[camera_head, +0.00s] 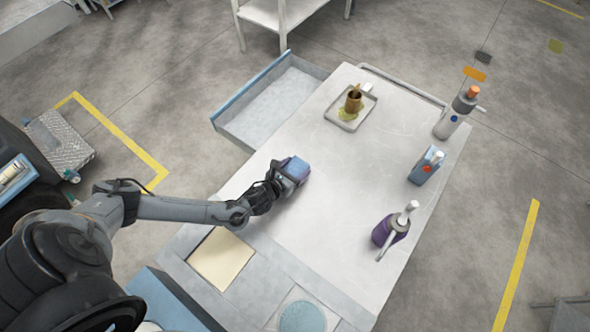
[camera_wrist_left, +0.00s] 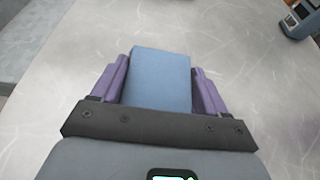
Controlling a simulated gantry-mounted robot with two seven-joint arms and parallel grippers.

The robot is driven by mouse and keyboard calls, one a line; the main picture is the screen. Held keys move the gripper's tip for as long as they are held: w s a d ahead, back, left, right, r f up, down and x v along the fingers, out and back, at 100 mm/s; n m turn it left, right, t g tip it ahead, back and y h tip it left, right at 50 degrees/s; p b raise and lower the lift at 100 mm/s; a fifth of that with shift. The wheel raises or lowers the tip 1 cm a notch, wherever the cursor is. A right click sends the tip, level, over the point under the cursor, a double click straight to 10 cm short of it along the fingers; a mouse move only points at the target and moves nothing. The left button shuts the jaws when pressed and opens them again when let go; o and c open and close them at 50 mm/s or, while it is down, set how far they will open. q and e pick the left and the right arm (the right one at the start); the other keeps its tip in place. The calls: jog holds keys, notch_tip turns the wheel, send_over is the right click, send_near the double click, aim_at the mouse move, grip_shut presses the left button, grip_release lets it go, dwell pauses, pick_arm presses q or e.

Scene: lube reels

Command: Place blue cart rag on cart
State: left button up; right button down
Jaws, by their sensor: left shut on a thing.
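The blue rag (camera_head: 297,168) is a folded blue block at the left side of the light cart top (camera_head: 330,215). My left gripper (camera_head: 288,172) is shut on it. In the left wrist view the blue rag (camera_wrist_left: 160,80) sits between the two purple fingers of my left gripper (camera_wrist_left: 160,88), with the cart top behind it. I cannot tell whether the rag touches the surface. My right gripper is not in view.
An open drawer (camera_head: 262,112) juts out at the cart's left. A tray (camera_head: 350,112) with a brass-coloured cup stands at the back. A purple spray bottle (camera_head: 390,232), a blue container (camera_head: 426,166) and a grey bottle (camera_head: 455,115) line the right side. The middle is clear.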

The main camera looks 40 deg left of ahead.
pick_arm(q)
jog(key=shift+f, duration=0.35)
jog(key=shift+f, duration=0.2)
jog(key=o, duration=1)
jog(key=shift+o, duration=0.2)
jog(key=shift+r, duration=0.15)
